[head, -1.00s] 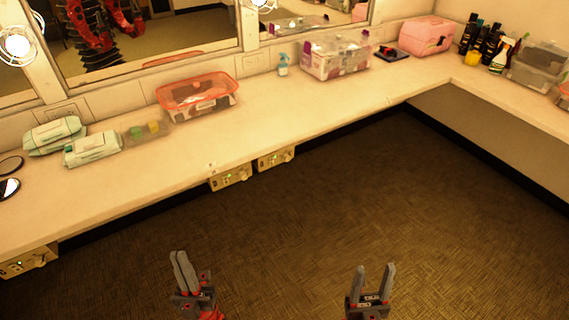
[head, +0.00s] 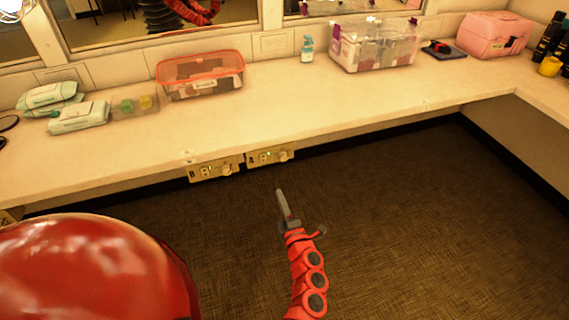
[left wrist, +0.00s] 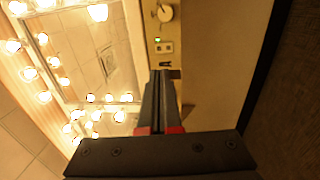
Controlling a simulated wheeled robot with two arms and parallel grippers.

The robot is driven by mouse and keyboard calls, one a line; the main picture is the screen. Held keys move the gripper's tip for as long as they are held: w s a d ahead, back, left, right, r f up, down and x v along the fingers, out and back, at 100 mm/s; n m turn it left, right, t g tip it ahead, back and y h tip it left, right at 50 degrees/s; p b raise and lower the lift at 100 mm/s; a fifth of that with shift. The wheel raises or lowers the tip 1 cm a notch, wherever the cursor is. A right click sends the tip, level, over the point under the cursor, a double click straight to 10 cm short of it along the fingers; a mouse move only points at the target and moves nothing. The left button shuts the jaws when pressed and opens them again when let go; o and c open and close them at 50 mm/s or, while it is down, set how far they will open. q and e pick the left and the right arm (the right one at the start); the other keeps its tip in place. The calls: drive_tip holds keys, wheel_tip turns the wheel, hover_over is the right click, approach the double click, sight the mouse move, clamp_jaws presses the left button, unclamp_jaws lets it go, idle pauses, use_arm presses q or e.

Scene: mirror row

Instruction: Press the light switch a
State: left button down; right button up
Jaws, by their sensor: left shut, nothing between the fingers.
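Two beige switch panels sit under the counter's front edge in the head view, a left panel (head: 214,169) and a right panel (head: 270,156). Each has a small switch and a round knob. My right gripper is not in view.
The counter (head: 330,108) holds a red-rimmed box (head: 203,84), a clear bin (head: 375,50), a small bottle (head: 307,50), green packs (head: 78,117) and a pink case (head: 493,36). Mirrors stand behind. The dark floor (head: 420,220) is clear. My red arm link blocks the lower left.

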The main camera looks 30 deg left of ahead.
use_arm(q)
drive_tip(key=shift+s+a+r, duration=0.1)
approach(264, 157)
drive_tip(key=x, duration=0.5)
drive_tip(key=shift+r+p, duration=0.2)
drive_tip(key=shift+p, duration=0.1)
drive_tip(key=shift+x, duration=0.9)
